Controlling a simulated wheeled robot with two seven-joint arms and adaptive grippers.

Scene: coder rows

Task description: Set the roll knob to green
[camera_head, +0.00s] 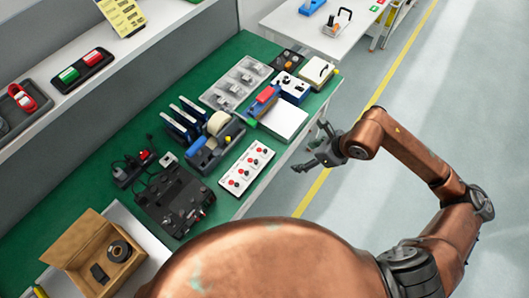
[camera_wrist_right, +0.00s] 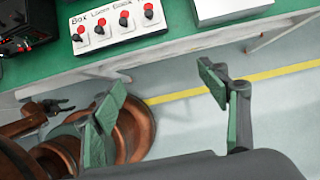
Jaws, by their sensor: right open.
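A white control panel (camera_head: 230,178) with a row of red-and-dark knobs lies near the front edge of the green bench. I cannot read which label says roll, nor what the knobs are set to. My right gripper (camera_head: 311,148) is open and empty, off the bench edge to the right of the panel. Its two spread fingers (camera_wrist_right: 160,90) show over the floor. My left gripper (camera_wrist_right: 58,105) shows small at the left of the wrist view; its jaws are unclear.
Near the panel are a black device (camera_head: 172,200), a tape dispenser (camera_head: 212,140) and a white box (camera_head: 284,121). A cardboard box (camera_head: 75,258) stands at the front left. The bench (camera_head: 88,190) is crowded; the floor (camera_head: 400,115) beside it is clear.

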